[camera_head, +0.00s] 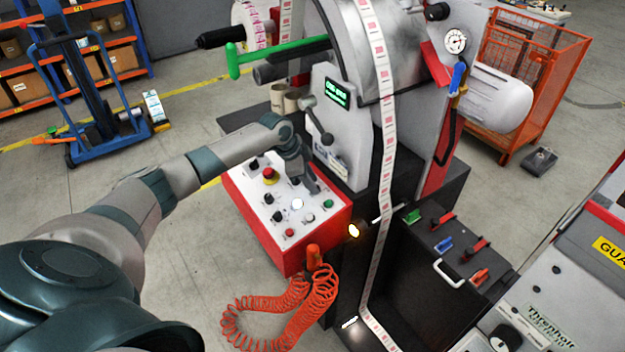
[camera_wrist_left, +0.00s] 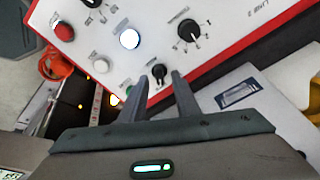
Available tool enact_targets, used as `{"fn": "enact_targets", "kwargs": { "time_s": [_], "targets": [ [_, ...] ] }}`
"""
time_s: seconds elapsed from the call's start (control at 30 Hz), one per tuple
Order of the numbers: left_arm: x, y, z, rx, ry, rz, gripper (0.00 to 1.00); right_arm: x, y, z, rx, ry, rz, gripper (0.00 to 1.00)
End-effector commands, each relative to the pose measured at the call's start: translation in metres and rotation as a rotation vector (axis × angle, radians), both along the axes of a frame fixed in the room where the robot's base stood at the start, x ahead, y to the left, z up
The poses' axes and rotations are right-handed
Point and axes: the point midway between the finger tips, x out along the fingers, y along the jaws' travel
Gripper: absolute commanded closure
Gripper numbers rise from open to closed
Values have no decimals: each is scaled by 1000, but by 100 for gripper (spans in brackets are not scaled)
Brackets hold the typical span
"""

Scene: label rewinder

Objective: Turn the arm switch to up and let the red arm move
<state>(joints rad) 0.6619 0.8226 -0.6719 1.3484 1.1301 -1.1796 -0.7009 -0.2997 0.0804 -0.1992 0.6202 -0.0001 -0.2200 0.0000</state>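My left gripper (camera_head: 308,186) is over the sloping white control panel (camera_head: 270,228) with red sides. In the left wrist view its two fingers (camera_wrist_left: 158,84) stand apart. A small black knob (camera_wrist_left: 158,71) shows between and just beyond the fingertips, with a visible gap on each side. A larger black selector knob (camera_wrist_left: 189,30) sits farther up the panel. The labels are too small to read, so I cannot tell which knob is the arm switch. A red bar (camera_head: 436,64) on the machine beside the gauge may be the red arm. My right gripper is not in view.
The panel also carries a lit white button (camera_head: 297,204) and a red stop button (camera_head: 269,174). A black-knobbed lever (camera_head: 318,120) stands close beside my left wrist. A label strip (camera_head: 386,130) runs down the machine. A coiled orange hose (camera_head: 280,310) hangs below the panel.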

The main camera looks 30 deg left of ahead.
Motion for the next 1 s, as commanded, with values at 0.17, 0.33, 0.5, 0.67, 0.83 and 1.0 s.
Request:
{"fn": "enact_targets", "kwargs": {
  "time_s": [0.17, 0.33, 0.5, 0.67, 0.83, 1.0],
  "targets": [
    [2, -2, -8, 0, 2, 1, 71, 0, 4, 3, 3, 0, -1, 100],
    [3, -2, -9, 1, 1, 0, 71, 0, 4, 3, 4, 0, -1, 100],
    [3, -2, -9, 1, 1, 0, 81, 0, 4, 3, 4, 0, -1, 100],
    [3, -2, -9, 1, 1, 0, 100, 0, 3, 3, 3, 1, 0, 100],
    [3, -2, -9, 0, 1, 3, 100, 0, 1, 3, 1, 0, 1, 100],
    [3, -2, -8, -7, 3, 25, 100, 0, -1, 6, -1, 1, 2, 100]
  ]
}}
